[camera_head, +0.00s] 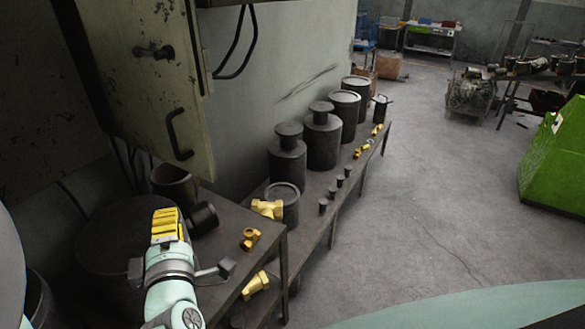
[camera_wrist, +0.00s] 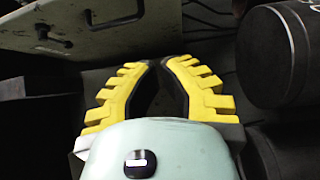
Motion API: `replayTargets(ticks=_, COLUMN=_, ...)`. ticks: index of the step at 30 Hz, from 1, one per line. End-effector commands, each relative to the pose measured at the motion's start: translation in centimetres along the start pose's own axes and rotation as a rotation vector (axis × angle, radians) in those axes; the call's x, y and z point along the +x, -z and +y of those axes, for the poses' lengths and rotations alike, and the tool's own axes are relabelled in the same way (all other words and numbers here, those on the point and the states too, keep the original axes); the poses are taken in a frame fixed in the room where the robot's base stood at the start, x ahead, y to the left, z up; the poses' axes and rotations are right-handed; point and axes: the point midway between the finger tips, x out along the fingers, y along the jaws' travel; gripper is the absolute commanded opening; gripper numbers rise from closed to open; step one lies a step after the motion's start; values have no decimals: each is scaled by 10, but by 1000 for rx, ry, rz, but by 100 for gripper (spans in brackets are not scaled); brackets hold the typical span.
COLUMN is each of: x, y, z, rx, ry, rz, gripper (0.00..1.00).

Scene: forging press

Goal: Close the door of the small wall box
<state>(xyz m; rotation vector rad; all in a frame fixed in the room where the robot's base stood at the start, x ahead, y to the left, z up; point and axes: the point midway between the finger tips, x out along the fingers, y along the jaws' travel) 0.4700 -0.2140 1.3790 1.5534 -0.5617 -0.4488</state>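The small wall box's door (camera_head: 135,85) is a worn cream panel at upper left in the head view. It carries a black latch knob (camera_head: 153,51) and a black bar handle (camera_head: 177,135) near its lower right edge. It seems swung out at an angle; how far is unclear, and the box interior is not visible.
A dark metal bench (camera_head: 225,245) along the wall holds black cylinders (camera_head: 322,140) and brass fittings (camera_head: 268,208). Black cables (camera_head: 238,50) hang right of the door. A green bin (camera_head: 555,160) stands at far right. The grey floor (camera_head: 430,190) between is mostly clear.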

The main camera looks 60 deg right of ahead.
Motion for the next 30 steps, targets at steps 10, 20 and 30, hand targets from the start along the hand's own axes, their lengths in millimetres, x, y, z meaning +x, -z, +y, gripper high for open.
replayTargets(ticks=10, x=13, y=-19, z=-14, rx=-69, ry=52, rz=-68, gripper=0)
replayTargets(ticks=20, x=62, y=-21, z=-13, rx=-65, ry=51, rz=-64, gripper=0)
replayTargets(ticks=30, x=102, y=-30, z=-14, rx=-67, ry=56, rz=-66, gripper=0)
